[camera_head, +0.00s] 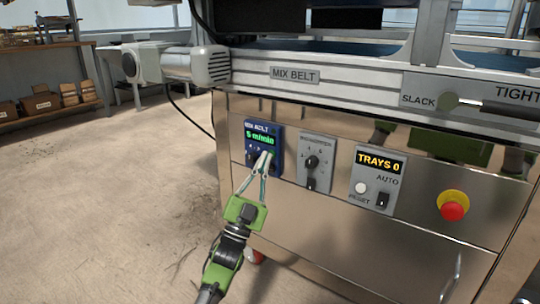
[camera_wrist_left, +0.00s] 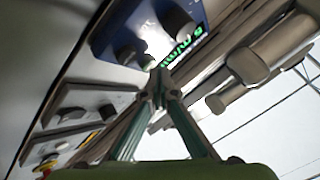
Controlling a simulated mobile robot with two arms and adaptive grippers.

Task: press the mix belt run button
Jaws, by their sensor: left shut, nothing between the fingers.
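The blue mix belt panel (camera_head: 249,128) is on the steel front of the machine. Its green display reads 5 m/min, and small controls sit below it, partly hidden by my fingers. My left gripper (camera_head: 267,154) comes up from below with its fingertips together in front of the panel's lower right part. Nothing is held. In the left wrist view the closed fingertips (camera_wrist_left: 160,80) point toward the blue panel (camera_wrist_left: 148,14), which shows dark knob-like controls and part of the display. I cannot tell whether the tips touch the panel. My right gripper is not in view.
Right of the panel are a grey dial panel (camera_head: 328,147), a trays counter panel (camera_head: 365,188) with a reset button and switch, and a red emergency stop (camera_head: 453,211). The motor (camera_head: 210,65) and belt rail (camera_head: 330,86) are above. Open floor lies left.

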